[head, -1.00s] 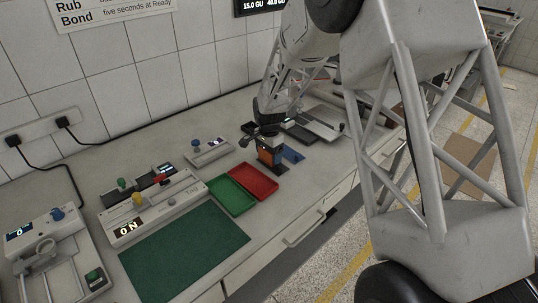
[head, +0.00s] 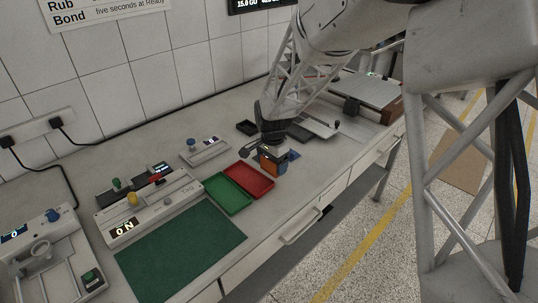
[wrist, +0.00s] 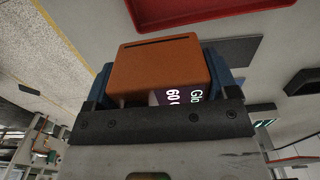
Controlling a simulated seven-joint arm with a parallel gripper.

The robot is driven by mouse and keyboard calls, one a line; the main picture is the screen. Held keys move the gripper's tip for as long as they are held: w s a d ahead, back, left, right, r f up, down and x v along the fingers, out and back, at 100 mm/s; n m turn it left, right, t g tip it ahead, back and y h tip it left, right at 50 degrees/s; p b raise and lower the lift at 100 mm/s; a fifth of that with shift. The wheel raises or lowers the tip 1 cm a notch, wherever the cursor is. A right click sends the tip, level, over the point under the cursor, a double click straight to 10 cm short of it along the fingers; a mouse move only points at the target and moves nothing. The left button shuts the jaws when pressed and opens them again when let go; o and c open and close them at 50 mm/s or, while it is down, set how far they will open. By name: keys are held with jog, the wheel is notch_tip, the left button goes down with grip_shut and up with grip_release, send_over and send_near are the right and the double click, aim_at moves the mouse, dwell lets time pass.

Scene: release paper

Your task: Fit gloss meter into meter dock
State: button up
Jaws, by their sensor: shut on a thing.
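The gloss meter is an orange block (head: 272,162) with a small dark display reading 60, held in my gripper (head: 270,158) above the bench, to the right of the red tray. In the wrist view the gloss meter (wrist: 160,68) sits between the two blue fingers (wrist: 160,85), which are shut on it. A black, hollow-looking block (head: 247,127) stands behind my gripper, toward the wall; it looks like the meter dock, though I cannot read a label. It seems to show in the wrist view too (wrist: 302,82). The gloss meter is apart from it.
A red tray (head: 250,180) and a green tray (head: 229,196) lie just left of my gripper. A dark flat plate (wrist: 233,50) lies near the red tray. A small device with a blue knob (head: 204,151) stands behind the trays. A green mat (head: 180,245) lies in front.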

jog(key=shift+s+d+r, duration=0.1)
jog(key=shift+s+d, duration=0.1)
jog(key=shift+s, duration=0.6)
jog(key=shift+s+d+r, duration=0.1)
jog(key=shift+s+d, duration=0.15)
jog(key=shift+s, duration=0.55)
jog(key=shift+s+d+r, duration=0.1)
jog(key=shift+s+d, duration=0.1)
jog(key=shift+s, duration=0.6)
jog(key=shift+w, duration=0.1)
jog(key=w+a, duration=0.2)
jog(key=w, duration=0.4)
jog(key=w+a, duration=0.3)
jog(key=w, duration=0.4)
jog(key=w+a, duration=0.2)
jog(key=w, duration=0.5)
jog(key=shift+w+a+r, duration=0.1)
jog(key=shift+a+r, duration=0.1)
jog(key=shift+r, duration=0.1)
send_over(248, 128)
jog(key=shift+f, duration=0.7)
jog(key=shift+d, duration=0.1)
jog(key=shift+f, duration=1.8)
jog(key=shift+f, duration=0.4)
